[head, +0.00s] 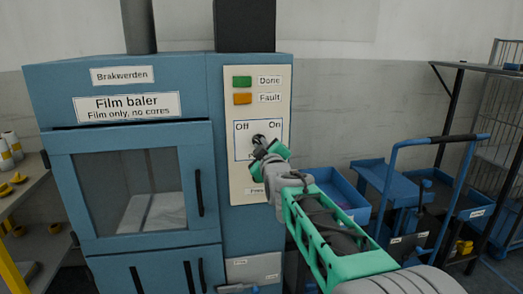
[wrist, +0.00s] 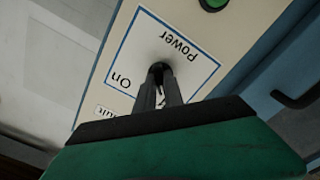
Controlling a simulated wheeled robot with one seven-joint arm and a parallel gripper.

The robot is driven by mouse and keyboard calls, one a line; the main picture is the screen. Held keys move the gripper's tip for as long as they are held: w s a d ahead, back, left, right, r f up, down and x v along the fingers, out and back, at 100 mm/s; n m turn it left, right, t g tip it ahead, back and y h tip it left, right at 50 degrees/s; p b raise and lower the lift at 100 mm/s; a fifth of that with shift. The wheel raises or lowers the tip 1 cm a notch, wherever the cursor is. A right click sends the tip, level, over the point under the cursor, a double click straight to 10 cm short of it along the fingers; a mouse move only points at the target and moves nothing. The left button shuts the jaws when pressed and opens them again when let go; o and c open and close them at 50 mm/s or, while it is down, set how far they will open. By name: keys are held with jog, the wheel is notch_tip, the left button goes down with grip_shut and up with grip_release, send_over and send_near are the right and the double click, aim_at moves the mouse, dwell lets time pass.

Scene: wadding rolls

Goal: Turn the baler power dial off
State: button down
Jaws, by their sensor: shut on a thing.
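The film baler (head: 125,130) is a blue cabinet with a cream control panel (head: 243,185) on its right. The power dial (head: 258,139) is a small black knob in a blue-outlined square, with "Off" at upper left and "On" at upper right. My gripper (head: 262,147) is at the dial, its dark fingers shut on the knob. In the wrist view the two fingers (wrist: 161,84) close on the black dial (wrist: 158,69), with "Power" and "On" visible upside down. The fingers hide much of the knob, so I cannot tell where it points. The "Off" label is hidden there.
A green Done lamp (head: 242,82) and an orange Fault lamp (head: 242,99) sit above the dial. A green button (wrist: 214,4) shows at the wrist view's top edge. Blue bins (head: 337,190) and a blue cart (head: 395,185) stand right; shelving (head: 30,170) stands left.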

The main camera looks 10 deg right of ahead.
dwell(0.3)
jog(key=c, duration=1.4)
grip_release()
jog(key=shift+c, duration=0.2)
jog(key=s, duration=0.7)
jog(key=shift+s, duration=0.4)
jog(key=s+f+m+g+p, duration=0.2)
jog(key=s+g+p, duration=0.3)
jog(key=s, duration=0.5)
jog(key=s+f+m+g+p, duration=0.3)
jog(key=s+m+g+p, duration=0.1)
jog(key=s+p, duration=0.4)
jog(key=s+f+m+g+p, duration=0.2)
jog(key=s+g+p, duration=0.3)
jog(key=s, duration=0.8)
jog(key=shift+a+f+m+g+p, duration=0.3)
jog(key=shift+m+g+p, duration=0.15)
jog(key=shift+p, duration=0.25)
